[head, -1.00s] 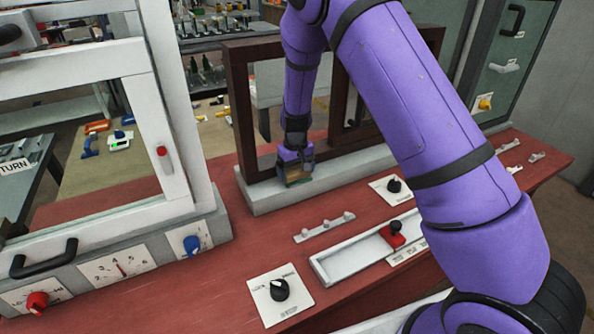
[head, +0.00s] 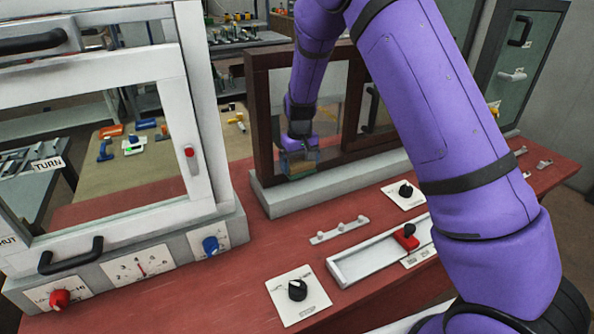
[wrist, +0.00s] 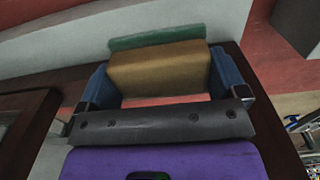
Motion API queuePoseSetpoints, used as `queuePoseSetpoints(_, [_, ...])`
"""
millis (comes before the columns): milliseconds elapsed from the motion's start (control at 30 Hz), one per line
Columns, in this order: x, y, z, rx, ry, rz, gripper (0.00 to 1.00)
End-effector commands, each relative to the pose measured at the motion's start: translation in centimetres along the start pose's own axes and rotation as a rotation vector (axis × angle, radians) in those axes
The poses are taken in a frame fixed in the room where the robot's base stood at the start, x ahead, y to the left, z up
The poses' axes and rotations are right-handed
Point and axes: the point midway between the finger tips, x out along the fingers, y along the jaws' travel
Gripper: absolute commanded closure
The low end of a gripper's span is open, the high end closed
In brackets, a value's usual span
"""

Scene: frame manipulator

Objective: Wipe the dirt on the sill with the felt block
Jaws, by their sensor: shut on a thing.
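The felt block is tan with a green layer on one face; it shows in the head view (head: 297,169) and in the wrist view (wrist: 158,68). My gripper (head: 299,158) is shut on it, with blue fingers on either side of the tan part in the wrist view (wrist: 165,82). The pale grey sill (head: 345,187) runs under a dark brown window frame (head: 262,125). The block is at the left part of this frame, just by the sill. I cannot tell whether the green face touches the sill. No dirt can be made out.
A white window unit (head: 190,110) with knobs and a dial stands at the left. A white slider track (head: 370,262) with a red slide, a black knob plate (head: 298,292) and a hook strip (head: 338,230) lie on the red bench in front of the sill.

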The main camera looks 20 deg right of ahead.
Motion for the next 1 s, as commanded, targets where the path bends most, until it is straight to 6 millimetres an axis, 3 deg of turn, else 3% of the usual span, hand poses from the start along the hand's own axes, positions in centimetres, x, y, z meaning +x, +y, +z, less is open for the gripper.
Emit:
queuePoseSetpoints(300, [-2.3,0.7,0.0,0.002,0.001,0.0,0.35])
queuePoseSetpoints(1000, [-2.3,0.7,0.0,0.002,0.001,0.0,0.35])
